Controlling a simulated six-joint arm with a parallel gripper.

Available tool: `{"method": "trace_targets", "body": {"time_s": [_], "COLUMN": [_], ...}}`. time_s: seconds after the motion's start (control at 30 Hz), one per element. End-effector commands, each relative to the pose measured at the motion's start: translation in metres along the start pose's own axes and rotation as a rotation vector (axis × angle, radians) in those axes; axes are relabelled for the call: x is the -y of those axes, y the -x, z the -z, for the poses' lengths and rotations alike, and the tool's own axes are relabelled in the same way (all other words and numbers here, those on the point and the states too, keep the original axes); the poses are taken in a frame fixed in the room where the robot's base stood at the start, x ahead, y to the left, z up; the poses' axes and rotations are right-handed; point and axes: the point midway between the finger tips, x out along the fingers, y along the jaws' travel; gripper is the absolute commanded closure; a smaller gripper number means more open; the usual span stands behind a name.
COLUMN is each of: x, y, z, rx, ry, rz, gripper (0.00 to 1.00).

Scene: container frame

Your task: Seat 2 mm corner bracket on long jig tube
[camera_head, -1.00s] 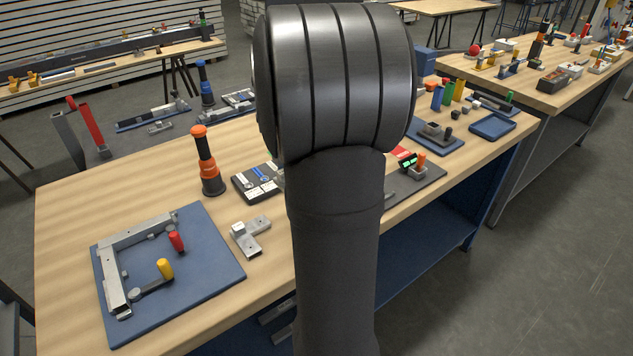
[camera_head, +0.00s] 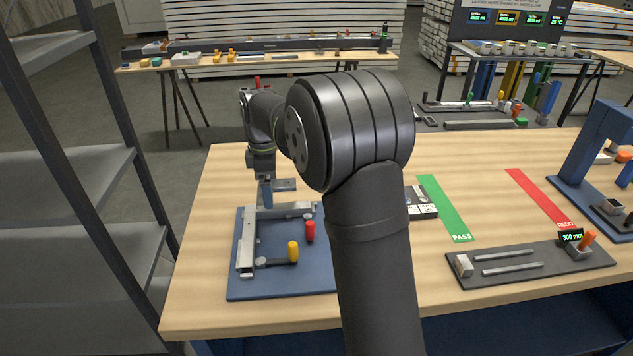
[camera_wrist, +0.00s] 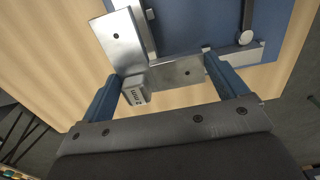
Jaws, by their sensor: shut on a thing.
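My gripper (camera_wrist: 166,88) is shut on the 2 mm corner bracket (camera_wrist: 118,38), a silver L-shaped plate with a grey block marked "2 mm". One bracket leg lies between the blue fingers; the other reaches up-left in the wrist view. In the head view my gripper (camera_head: 266,196) points down over the back-left corner of the jig, with part of the bracket (camera_head: 286,184) showing beside it. The blue jig board (camera_head: 240,288) carries silver tubes along its left (camera_head: 246,250) and back (camera_head: 288,210) sides. I cannot tell which is longer, or whether the bracket touches either.
Red (camera_head: 310,231) and yellow (camera_head: 293,251) clamp handles stand on the board. A green PASS strip (camera_head: 444,207), a red strip (camera_head: 540,197) and a grey gauge plate (camera_head: 530,266) lie to the right. Shelving (camera_head: 70,190) stands left. My arm hides the table's middle.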

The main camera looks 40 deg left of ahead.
Motion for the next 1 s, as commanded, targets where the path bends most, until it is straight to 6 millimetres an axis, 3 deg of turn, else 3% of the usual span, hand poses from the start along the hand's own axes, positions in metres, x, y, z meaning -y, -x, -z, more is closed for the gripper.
{"method": "trace_targets", "body": {"time_s": [0.1,0.23,1.0], "x": [0.002,0.004,0.004], "y": [-0.002,-0.002,-0.054], "z": [0.031,0.046,0.048], "rx": [0.000,0.000,0.000], "ry": [0.003,0.000,-0.002], "rz": [0.000,0.000,0.000], "gripper": [0.34,0.34,0.34]}}
